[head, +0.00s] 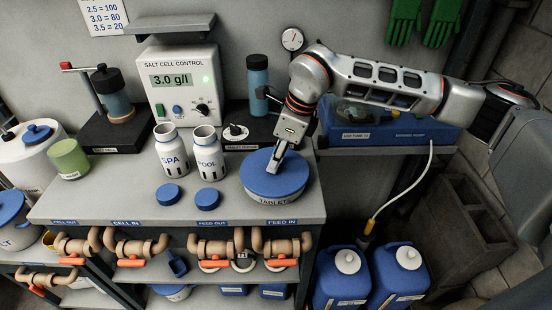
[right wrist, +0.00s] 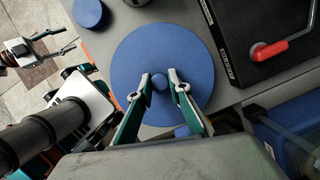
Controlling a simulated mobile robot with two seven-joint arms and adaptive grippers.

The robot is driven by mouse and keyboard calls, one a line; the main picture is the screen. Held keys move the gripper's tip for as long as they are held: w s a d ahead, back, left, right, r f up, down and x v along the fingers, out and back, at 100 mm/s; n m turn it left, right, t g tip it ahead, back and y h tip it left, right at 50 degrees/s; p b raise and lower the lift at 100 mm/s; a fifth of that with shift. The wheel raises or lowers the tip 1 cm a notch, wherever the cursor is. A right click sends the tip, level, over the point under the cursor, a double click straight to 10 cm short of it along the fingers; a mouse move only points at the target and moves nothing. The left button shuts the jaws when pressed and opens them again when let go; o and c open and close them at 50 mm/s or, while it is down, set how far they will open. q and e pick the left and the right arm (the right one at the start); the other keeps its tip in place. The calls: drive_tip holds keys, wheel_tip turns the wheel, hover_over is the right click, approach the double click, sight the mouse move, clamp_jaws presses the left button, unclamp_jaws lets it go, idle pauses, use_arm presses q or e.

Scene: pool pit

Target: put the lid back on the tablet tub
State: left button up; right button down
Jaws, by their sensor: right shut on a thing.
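The round blue lid (head: 258,181) with a centre knob is over the tablet tub (head: 283,200), whose white labelled wall shows below the lid's front edge. It looks level, but I cannot tell whether it is fully seated. My right gripper (head: 274,168) comes down from above and is shut on the lid's knob. In the right wrist view, the fingers (right wrist: 160,84) are on both sides of the knob, and the blue lid (right wrist: 135,55) hides the tub's mouth. My left gripper (right wrist: 72,38) appears small at the left of that view, its fingers apart and empty, away from the tub.
The SPA bottle (head: 170,152) and POOL bottle (head: 208,155) stand open left of the tub, with two blue caps (head: 209,198) in front. A dark test stand (head: 240,134) is behind. Pipes with orange handles (head: 282,262) run below the counter's front edge.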

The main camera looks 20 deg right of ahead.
idle(0.3)
drive_tip(key=c, duration=1.8)
unclamp_jaws()
drive_tip(key=o, duration=0.5)
drive_tip(key=shift+r+p, duration=1.45)
drive_tip(key=shift+r, duration=0.8)
drive_tip(key=shift+r+p, duration=0.7)
drive_tip(key=shift+r, duration=0.55)
